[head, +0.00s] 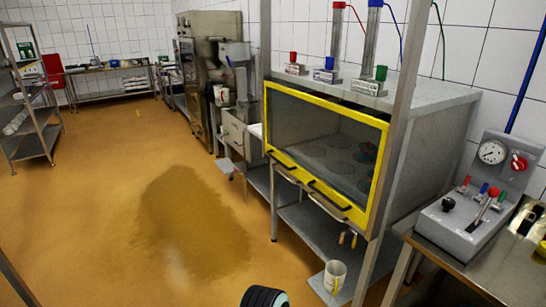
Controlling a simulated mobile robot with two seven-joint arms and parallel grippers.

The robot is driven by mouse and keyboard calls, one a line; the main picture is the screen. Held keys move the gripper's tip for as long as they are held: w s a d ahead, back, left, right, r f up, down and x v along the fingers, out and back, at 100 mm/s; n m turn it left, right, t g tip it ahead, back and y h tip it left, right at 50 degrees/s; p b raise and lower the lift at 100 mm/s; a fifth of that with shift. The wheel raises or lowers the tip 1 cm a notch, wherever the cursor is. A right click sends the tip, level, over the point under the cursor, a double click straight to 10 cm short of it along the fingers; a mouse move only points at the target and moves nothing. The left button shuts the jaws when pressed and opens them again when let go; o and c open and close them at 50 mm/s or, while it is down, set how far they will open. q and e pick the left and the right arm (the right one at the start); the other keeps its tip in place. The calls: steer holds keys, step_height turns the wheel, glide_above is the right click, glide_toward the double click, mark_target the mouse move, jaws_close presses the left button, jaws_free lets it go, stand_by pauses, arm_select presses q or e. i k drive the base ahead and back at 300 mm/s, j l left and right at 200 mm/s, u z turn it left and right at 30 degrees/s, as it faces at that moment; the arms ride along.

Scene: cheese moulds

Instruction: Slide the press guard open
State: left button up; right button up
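The press guard (378,170) is a yellow-framed clear panel on the front of a grey metal press cabinet (436,105). It stands across the front opening, and I see no open gap beside it. Dark bar handles (327,199) show along its lower yellow edge. Behind the panel, several round mould shapes sit on a dim grey surface. Neither gripper shows in the head view. A black ribbed part at the bottom edge looks like part of my arm, well apart from the guard.
A control box (475,205) with a gauge stands on a steel bench at the right. A metal post rises near the guard's right side. A white bucket (335,276) sits on the low shelf. The floor at left is open, with a dark wet-looking patch (190,225).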

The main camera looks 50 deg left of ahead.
mark_target(361, 217)
steer(key=u, duration=1.3)
steer(key=i+j+z, duration=0.35)
steer(key=i+j, duration=0.7)
